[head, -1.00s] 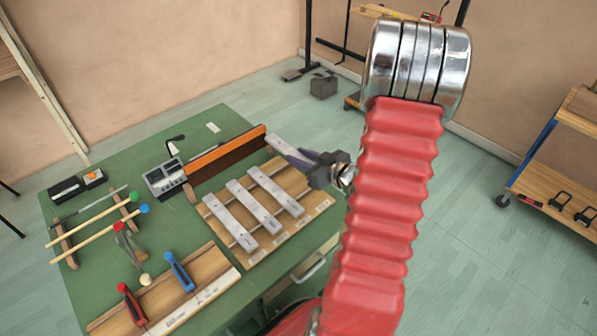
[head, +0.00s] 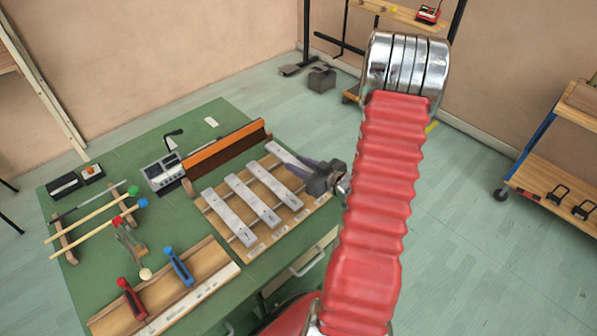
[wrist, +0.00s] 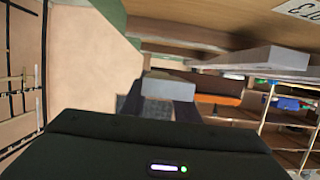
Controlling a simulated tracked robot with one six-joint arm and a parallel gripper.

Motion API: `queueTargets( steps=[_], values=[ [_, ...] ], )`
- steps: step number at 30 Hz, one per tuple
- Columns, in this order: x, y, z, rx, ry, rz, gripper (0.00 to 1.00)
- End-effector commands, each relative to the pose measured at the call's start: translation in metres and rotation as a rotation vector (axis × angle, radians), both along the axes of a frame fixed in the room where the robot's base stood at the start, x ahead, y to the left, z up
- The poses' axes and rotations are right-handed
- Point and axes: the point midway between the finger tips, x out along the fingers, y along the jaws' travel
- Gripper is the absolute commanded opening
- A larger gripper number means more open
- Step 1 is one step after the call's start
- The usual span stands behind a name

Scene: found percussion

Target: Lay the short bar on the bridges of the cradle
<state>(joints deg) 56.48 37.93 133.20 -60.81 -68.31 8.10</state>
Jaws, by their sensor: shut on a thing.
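My gripper (head: 306,170) is shut on a pale metal bar, the short bar (head: 281,154), gripping it near its right end. The cradle (head: 262,188) is a wooden board with thin bridges, and three similar bars lie across it. The held bar is over the cradle's far right end, beside the third bar (head: 276,187). In the wrist view the gripper (wrist: 158,106) holds the bar (wrist: 168,85) between dark fingers. Whether the bar touches the bridges cannot be told; the fingers and arm hide part of that end.
A long orange-topped block (head: 225,150) stands close behind the cradle. A grey device (head: 163,172), mallets (head: 95,222) on a rack, and a wooden tray (head: 205,268) with red and blue-handled tools share the green table (head: 115,160).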

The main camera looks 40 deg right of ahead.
Motion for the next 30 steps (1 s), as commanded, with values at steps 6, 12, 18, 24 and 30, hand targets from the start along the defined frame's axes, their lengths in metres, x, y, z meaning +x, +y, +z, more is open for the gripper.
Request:
queueTargets(
  steps=[6, 12, 18, 24, 30],
  values=[
    [0.0, 0.0, -0.023, 0.003, 0.001, -0.001, 0.0],
    [0.0, 0.0, -0.031, -0.001, -0.001, 0.0, 0.0],
    [0.0, 0.0, -0.03, -0.001, -0.001, 0.0, 0.0],
    [0.0, 0.0, -0.034, 0.0, -0.001, 0.0, 0.0],
    [0.0, 0.0, -0.035, 0.0, 0.0, 0.0, 0.39]
  ],
)
